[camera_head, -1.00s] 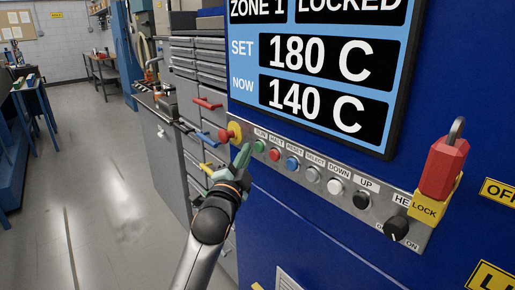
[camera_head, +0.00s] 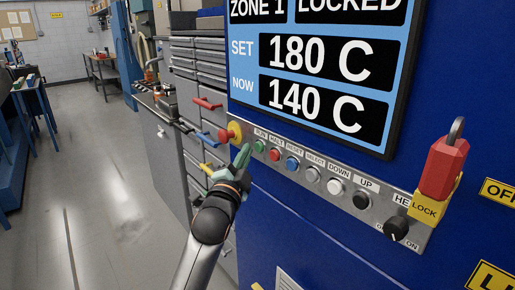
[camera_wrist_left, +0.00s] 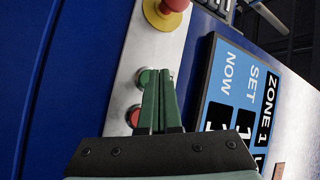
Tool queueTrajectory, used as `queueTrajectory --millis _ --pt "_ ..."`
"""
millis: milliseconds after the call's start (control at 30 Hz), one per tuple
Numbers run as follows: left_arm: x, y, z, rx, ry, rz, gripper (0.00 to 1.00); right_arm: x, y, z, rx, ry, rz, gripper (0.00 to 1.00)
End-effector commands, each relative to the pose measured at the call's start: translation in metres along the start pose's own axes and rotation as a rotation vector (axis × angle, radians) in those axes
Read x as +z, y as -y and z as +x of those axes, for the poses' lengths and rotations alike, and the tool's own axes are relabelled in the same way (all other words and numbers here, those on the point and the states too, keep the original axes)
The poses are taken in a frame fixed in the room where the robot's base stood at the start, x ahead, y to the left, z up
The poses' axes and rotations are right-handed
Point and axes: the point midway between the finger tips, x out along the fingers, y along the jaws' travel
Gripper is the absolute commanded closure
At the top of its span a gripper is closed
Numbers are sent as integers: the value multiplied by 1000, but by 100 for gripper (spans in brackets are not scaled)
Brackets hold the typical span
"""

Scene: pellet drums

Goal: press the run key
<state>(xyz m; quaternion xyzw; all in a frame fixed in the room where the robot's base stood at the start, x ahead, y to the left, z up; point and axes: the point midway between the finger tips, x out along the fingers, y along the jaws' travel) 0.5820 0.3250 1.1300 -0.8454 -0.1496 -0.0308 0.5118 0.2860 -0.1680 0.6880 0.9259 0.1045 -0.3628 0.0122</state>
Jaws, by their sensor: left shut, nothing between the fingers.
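The run key is a green round button (camera_head: 260,146) under the RUN label on the grey control strip (camera_head: 310,163). It also shows in the left wrist view (camera_wrist_left: 141,77), partly hidden behind the fingers. My left gripper (camera_head: 243,152) is shut and empty, its green fingertips just left of the run key in the head view. In the left wrist view the fingertips (camera_wrist_left: 157,72) overlap the key's edge. I cannot tell whether they touch it. My right gripper is not in view.
A red stop knob on yellow (camera_head: 232,131) sits left of the run key. A red button (camera_head: 275,154), a blue button (camera_head: 292,163) and further keys run to the right. A red padlock (camera_head: 444,165) hangs at the right end. The display (camera_head: 320,65) reads SET 180 C, NOW 140 C.

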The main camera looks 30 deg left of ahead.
Motion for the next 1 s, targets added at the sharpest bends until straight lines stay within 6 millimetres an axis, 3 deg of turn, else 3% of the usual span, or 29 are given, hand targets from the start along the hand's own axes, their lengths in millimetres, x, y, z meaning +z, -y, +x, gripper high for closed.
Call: queueTrajectory --millis 1000 --pt "-4 -3 7 0 -1 0 100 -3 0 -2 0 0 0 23"
